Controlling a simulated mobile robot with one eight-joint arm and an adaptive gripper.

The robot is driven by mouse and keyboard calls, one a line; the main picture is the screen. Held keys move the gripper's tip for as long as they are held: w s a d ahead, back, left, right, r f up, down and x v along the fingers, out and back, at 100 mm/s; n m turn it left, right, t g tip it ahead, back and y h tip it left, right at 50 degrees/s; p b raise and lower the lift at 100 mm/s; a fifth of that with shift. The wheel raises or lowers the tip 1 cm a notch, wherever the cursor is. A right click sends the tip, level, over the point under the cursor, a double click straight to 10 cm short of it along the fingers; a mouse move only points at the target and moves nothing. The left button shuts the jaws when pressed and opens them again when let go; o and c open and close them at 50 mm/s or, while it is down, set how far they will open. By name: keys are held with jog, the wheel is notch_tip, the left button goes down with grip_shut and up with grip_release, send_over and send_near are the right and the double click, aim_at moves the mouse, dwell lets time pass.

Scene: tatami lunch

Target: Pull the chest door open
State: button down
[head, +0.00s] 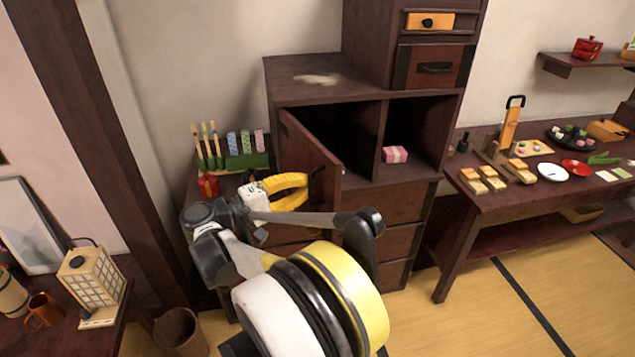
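The dark wood chest (290,84) stands against the wall in the middle of the head view. Its door (309,150) is swung out from the left compartment, hinged on the left, and the dark inside shows behind it. A dark handle (317,186) is on the door's outer face. My gripper (307,181), with yellow fingers, is on the left, outer side of the door, with its fingertips at or very near the handle. Whether the fingers are closed around the handle cannot be made out from here.
A pink box (395,154) sits in the chest's right compartment. A green stand with patterned rolls (246,143) is left of the chest, close to my gripper. A low table (455,185) with food stands at right. A bin (180,330) and paper lamp (92,277) are lower left.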

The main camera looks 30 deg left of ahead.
jog(key=shift+s+a, duration=0.8)
jog(key=shift+s, duration=0.05)
